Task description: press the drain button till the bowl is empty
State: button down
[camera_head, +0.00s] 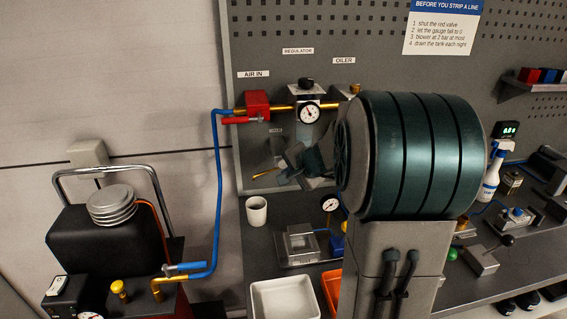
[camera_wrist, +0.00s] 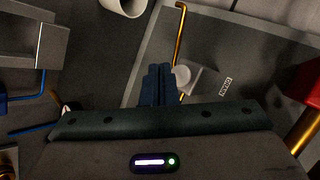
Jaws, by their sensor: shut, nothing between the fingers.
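My gripper (camera_wrist: 158,70) is shut and empty in the wrist view, its two dark fingers together. A pale grey round part on a grey plate, likely the drain button (camera_wrist: 200,80), lies just right of the fingertips, beside a label reading DRAIN (camera_wrist: 225,87). I cannot tell whether the fingers touch it. A thin brass tube (camera_wrist: 181,40) runs past it and also shows in the head view (camera_head: 264,174). I cannot make out the bowl or its level; my gripper and wrist cover the area below the regulator gauge (camera_head: 308,112) in the head view.
A white cup (camera_head: 256,211) stands below the tube's end. A red valve block (camera_head: 257,104) and brass pipe (camera_head: 277,108) are above left. A grey fixture (camera_head: 297,245) and white tray (camera_head: 284,299) are on the bench. My large arm link hides the middle right.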

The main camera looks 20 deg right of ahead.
jog(key=shift+w+d, duration=0.1)
jog(key=shift+w, duration=0.45)
jog(key=shift+w, duration=0.15)
dwell(1.6)
jog(key=shift+w, duration=0.25)
jog(key=shift+w+d, duration=0.15)
jog(key=shift+w, duration=0.3)
dwell(0.7)
jog(key=shift+s+b, duration=0.15)
jog(key=shift+b, duration=0.15)
jog(key=shift+s+b, duration=0.4)
jog(key=shift+s, duration=0.3)
